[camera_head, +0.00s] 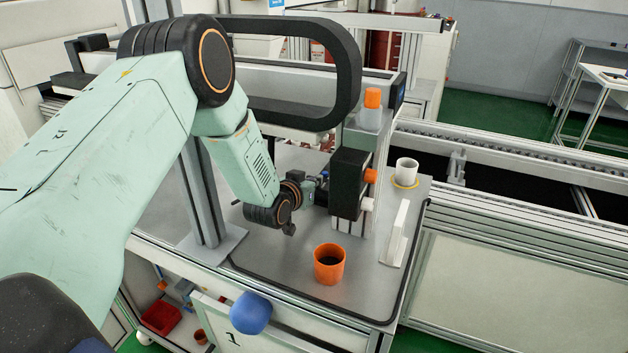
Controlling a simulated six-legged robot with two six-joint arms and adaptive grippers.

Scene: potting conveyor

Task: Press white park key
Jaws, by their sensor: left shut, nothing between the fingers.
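A black control box (348,184) stands upright on a post at the middle of the grey worktop. A small white key (367,204) sticks out at its lower right side, below an orange key (371,175). My left arm reaches in from the left, and its left gripper (322,181) is small in view, at the left side of the box. The gripper is shut and empty. Its fingertips are partly hidden against the dark box, so I cannot tell whether they touch it. The white key is on the far side of the box from the gripper. My right gripper is not in view.
An orange pot (329,264) with dark filling stands on the worktop (282,262) in front of the box. A bottle with an orange cap (372,98) is above the box. A conveyor rail (510,153) runs right.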

